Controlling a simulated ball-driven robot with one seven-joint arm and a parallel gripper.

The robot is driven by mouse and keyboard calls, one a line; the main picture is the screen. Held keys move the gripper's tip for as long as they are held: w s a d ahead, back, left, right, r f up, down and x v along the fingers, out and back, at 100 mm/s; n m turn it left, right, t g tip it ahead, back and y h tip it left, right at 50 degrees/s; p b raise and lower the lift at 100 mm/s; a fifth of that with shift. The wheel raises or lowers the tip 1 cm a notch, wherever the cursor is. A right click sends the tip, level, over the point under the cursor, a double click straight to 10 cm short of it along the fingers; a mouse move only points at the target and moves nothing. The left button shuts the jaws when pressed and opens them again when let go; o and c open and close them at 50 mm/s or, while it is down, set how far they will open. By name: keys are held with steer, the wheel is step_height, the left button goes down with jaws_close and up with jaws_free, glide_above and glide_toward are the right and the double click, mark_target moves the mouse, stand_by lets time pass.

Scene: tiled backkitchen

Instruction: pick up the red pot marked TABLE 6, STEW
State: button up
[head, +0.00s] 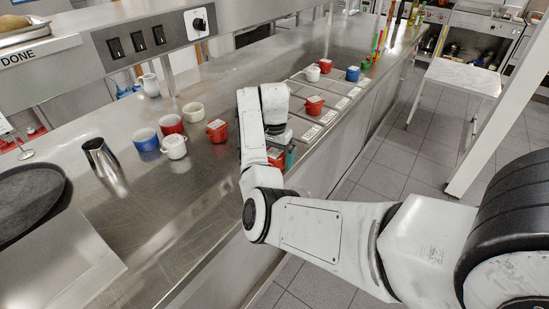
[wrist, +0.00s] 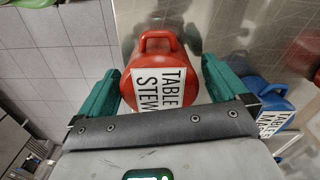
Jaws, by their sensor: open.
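In the wrist view a red pot (wrist: 152,68) with a loop handle carries a white label reading TABLE and STEW; the table number is hidden behind my gripper's body. My gripper (wrist: 160,82) is open, with one green finger on each side of this pot. I cannot tell whether the fingers touch it. In the head view a red pot (head: 276,155) shows partly behind my arm, at the counter's front side, with my gripper (head: 286,160) at it, mostly hidden by my own links.
A blue labelled pot (wrist: 265,92) stands right of my gripper in the wrist view. Other red pots (head: 217,130) (head: 314,105), a white pot (head: 173,147) and a blue one (head: 145,139) stand on the steel counter (head: 215,185). A metal cup (head: 100,155) is at left.

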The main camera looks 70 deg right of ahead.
steer(key=shift+f, duration=0.45)
steer(key=c, duration=1.2)
